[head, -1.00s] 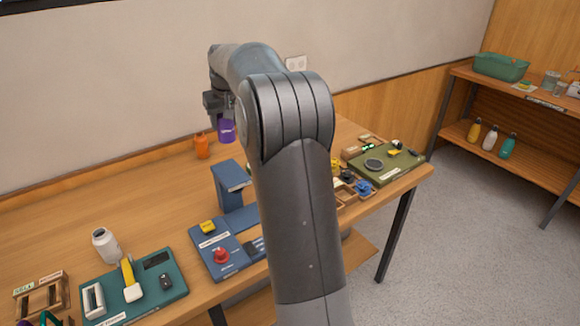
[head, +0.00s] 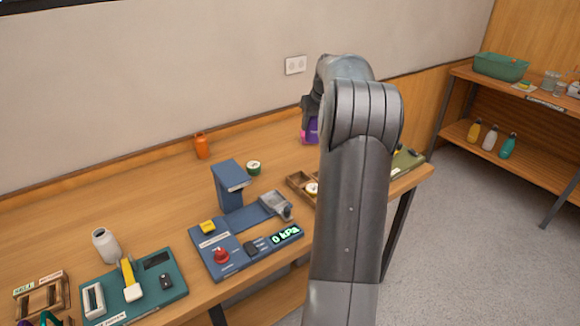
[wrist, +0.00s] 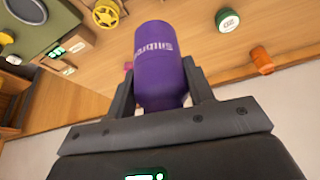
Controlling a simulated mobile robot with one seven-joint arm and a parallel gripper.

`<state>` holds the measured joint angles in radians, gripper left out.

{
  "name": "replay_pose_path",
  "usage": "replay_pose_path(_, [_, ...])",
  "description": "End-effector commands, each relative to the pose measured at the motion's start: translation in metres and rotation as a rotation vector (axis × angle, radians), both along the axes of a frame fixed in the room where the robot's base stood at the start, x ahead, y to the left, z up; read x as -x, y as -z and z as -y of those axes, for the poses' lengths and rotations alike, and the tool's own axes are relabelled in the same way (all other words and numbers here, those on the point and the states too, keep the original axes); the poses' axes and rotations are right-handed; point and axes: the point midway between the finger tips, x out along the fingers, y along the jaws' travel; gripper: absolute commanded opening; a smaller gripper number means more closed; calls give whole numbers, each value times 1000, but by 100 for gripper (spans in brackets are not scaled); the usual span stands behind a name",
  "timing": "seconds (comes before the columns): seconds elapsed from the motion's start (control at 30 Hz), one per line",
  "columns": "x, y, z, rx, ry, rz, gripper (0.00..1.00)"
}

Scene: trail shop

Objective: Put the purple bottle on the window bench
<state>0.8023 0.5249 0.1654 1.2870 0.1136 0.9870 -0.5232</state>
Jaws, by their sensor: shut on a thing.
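My gripper (wrist: 160,88) is shut on the purple bottle (wrist: 160,50), with a finger on each side of it in the wrist view. Pale lettering runs along the bottle's side. In the head view the bottle (head: 312,132) shows as a small purple patch below my gripper (head: 310,118), partly hidden by my arm. It is over the right part of the wooden table, and seems held above its top. I cannot make out a window bench in these views.
The wooden table (head: 120,205) carries a blue press with a 0 kPa display (head: 222,258), a teal board (head: 165,290), a white bottle (head: 105,245) and an orange bottle (head: 201,146). A shelf unit (head: 530,178) with several bottles stands at right. Grey floor lies between.

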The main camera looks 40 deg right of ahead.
Motion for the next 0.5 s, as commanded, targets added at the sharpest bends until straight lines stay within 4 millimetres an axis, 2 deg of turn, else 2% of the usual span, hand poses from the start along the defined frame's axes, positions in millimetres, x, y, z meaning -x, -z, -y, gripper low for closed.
replay_pose_path(0.1, [1, 30, 0, -3, 1, -3, 20])
replay_pose_path(0.2, [1, 49, 0, -3, 0, -3, 20])
replay_pose_path(0.37, [-5, 70, -3, -1, -1, -1, 20])
replay_pose_path(0.5, [-26, 86, -17, -1, -4, -1, 20])
